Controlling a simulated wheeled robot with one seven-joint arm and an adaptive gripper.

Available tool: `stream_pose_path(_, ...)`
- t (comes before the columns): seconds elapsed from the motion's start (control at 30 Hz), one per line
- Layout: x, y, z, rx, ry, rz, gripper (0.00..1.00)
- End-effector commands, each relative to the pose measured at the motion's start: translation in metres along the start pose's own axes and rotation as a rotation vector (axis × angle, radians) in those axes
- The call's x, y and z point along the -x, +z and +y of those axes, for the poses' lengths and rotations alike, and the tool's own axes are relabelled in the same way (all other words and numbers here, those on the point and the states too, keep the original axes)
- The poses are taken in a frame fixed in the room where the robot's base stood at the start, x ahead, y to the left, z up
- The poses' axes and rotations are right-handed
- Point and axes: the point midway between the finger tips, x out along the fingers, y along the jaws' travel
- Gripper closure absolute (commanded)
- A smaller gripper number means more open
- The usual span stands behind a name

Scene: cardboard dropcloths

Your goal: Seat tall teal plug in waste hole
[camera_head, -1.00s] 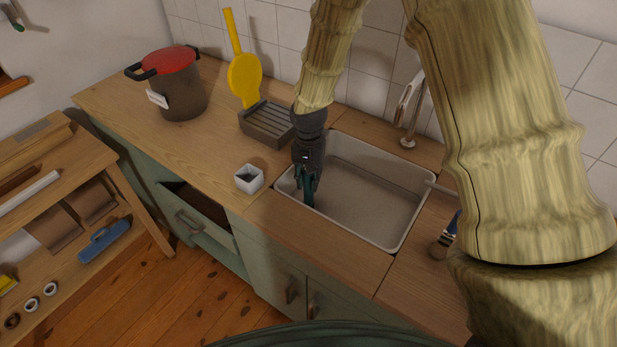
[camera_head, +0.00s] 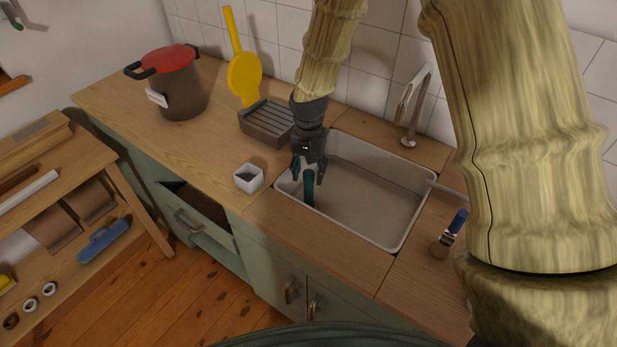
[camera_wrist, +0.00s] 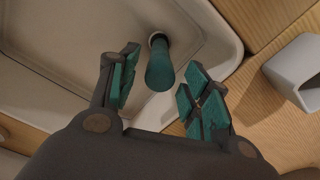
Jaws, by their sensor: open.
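The tall teal plug (camera_head: 309,190) stands in the left part of the sink basin (camera_head: 372,205). My gripper (camera_head: 309,174) is just above the basin floor, around the plug's upper part. In the wrist view my gripper's teal-padded fingers (camera_wrist: 158,84) are spread, with gaps on both sides of the plug.
A small white square cup (camera_head: 249,178) stands on the counter left of the sink. A grey slatted rack (camera_head: 266,124) is behind it. A tap (camera_head: 412,115) rises behind the sink, and a blue-handled brush (camera_head: 452,232) lies to the right. The basin's right part is clear.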

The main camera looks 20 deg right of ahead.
Motion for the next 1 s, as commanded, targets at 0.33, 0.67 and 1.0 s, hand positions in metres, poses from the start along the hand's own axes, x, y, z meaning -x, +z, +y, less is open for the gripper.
stream_pose_path(0.33, 0.047, -0.001, 0.0, 0.0, -0.002, 0.003, 0.52)
stream_pose_path(0.67, 0.084, 0.0, 0.0, 0.0, -0.001, 0.001, 0.52)
stream_pose_path(1.0, 0.092, 0.0, 0.0, 0.001, 0.0, 0.0, 0.52)
